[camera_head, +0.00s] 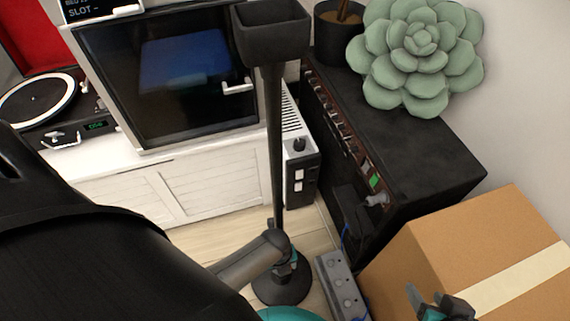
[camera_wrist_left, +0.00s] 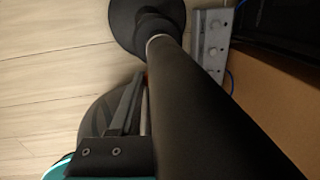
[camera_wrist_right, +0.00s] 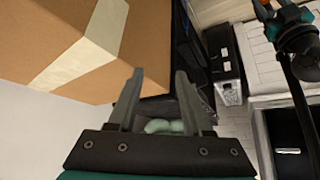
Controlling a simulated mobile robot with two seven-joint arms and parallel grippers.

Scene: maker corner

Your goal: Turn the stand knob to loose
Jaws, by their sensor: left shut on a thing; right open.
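The black stand (camera_head: 275,150) rises upright on a round base, with a box-like tray (camera_head: 272,38) on top. My left gripper (camera_head: 287,262) is low on the pole, just above the base, shut at the knob's place. The knob is hidden behind the fingers and pole, so its setting cannot be read. In the left wrist view the stand (camera_wrist_left: 200,110) fills the middle, and a left gripper finger (camera_wrist_left: 128,105) lies against its side. My right gripper (camera_head: 437,300) is open and empty in front of the cardboard box; its two spread fingers also show in the right wrist view (camera_wrist_right: 160,95).
The cardboard box (camera_head: 430,255) stands at the lower right. A grey power strip (camera_head: 341,285) lies on the floor beside the base. A black amplifier (camera_head: 420,150) with a succulent (camera_head: 420,50) is behind it. A white cabinet (camera_head: 200,185) stands behind the stand.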

